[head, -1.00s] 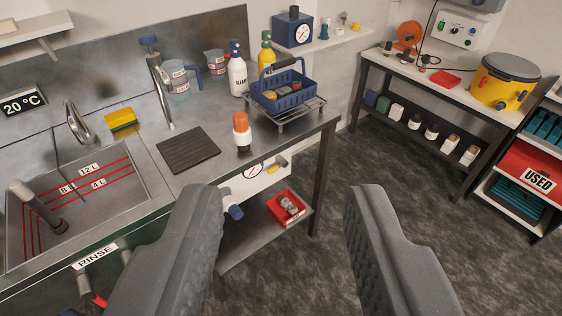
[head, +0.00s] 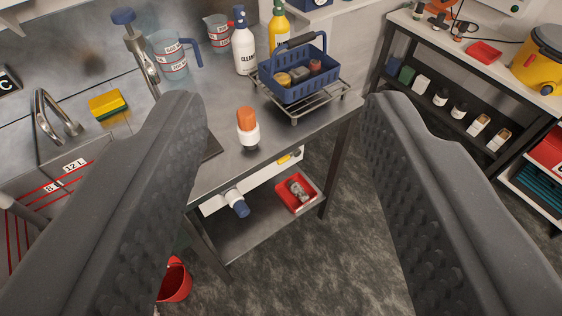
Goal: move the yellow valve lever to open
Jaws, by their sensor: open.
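The yellow valve lever (head: 289,158) shows small on a white panel (head: 262,178) under the front edge of the steel bench. It looks tilted, and the bench edge partly covers it, so I cannot tell its exact setting. My gripper (head: 282,104) is open and empty, with its two dark ribbed fingers wide apart. In the picture the lever lies between the fingers, beyond them, and neither finger touches it. A white fitting with a blue end (head: 238,206) sticks out at the panel's left.
On the bench (head: 222,172) stand an orange-capped white bottle (head: 248,130) near the edge and a blue basket (head: 299,82) on a wire rack. A red tray (head: 297,193) sits on the lower shelf. A red bucket (head: 174,281) is below left. Floor at right is open.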

